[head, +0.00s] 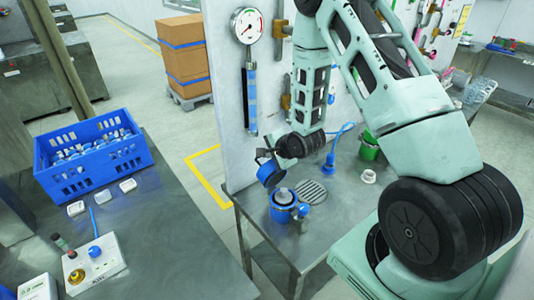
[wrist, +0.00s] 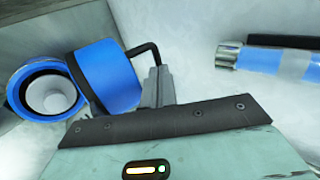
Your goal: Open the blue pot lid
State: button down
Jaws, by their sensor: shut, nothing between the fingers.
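The blue pot (head: 283,209) stands on the metal bench below my arm. Its mouth is uncovered and shows a pale interior; the pot also shows in the wrist view (wrist: 47,92). The blue lid (head: 270,173) is tilted up steeply above the pot's rim. In the wrist view the lid (wrist: 110,75) stands beside the open mouth, with a black bar handle on its far side. My gripper (head: 263,156) is at the lid's handle side. In the wrist view its fingers (wrist: 156,84) are shut and empty, close to the handle; whether they touch it I cannot tell.
A pressure gauge (head: 247,26) and a blue-grey tube (head: 250,100) are on the white panel behind. A drain grate (head: 311,191), a green pot (head: 369,147) and a white ring (head: 368,176) are to the right. A blue crate (head: 95,175) sits on the left table.

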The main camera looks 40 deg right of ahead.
jog(key=shift+w+f+g, duration=0.3)
jog(key=shift+w, duration=0.4)
jog(key=shift+w+f+g, duration=0.25)
jog(key=shift+w+g, duration=0.05)
jog(key=shift+w, duration=0.35)
jog(key=shift+r, duration=0.1)
